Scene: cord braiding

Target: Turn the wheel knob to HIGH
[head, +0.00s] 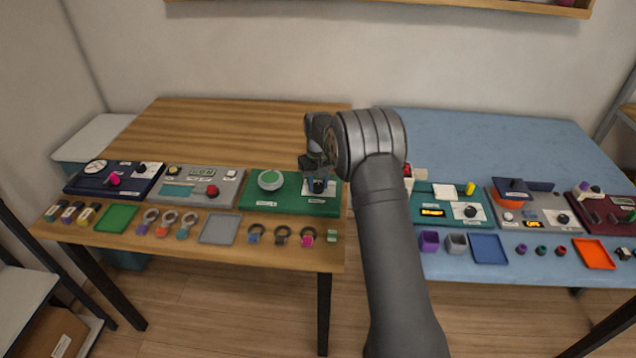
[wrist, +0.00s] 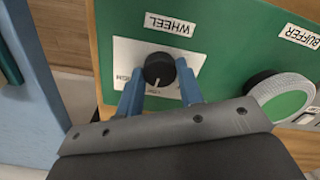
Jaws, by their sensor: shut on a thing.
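The wheel knob (wrist: 159,69) is a black round knob with a pale pointer line on a white plate (wrist: 128,50), below a label reading WHEEL in the wrist view. The plate's lettering is partly hidden and too small to read fully. The pointer line points down toward my gripper in that view. My gripper (wrist: 160,85) has its two blue fingers on either side of the knob, shut on it. In the head view the knob (head: 318,187) sits at the right end of the green panel (head: 285,205), with my gripper (head: 318,175) over it.
A round green-topped buffer dial (wrist: 283,100) is beside the knob on the same panel. In the head view, a grey panel (head: 225,200) stands to the left and a blue table (head: 480,140) to the right. Rings and trays lie in front of the panels.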

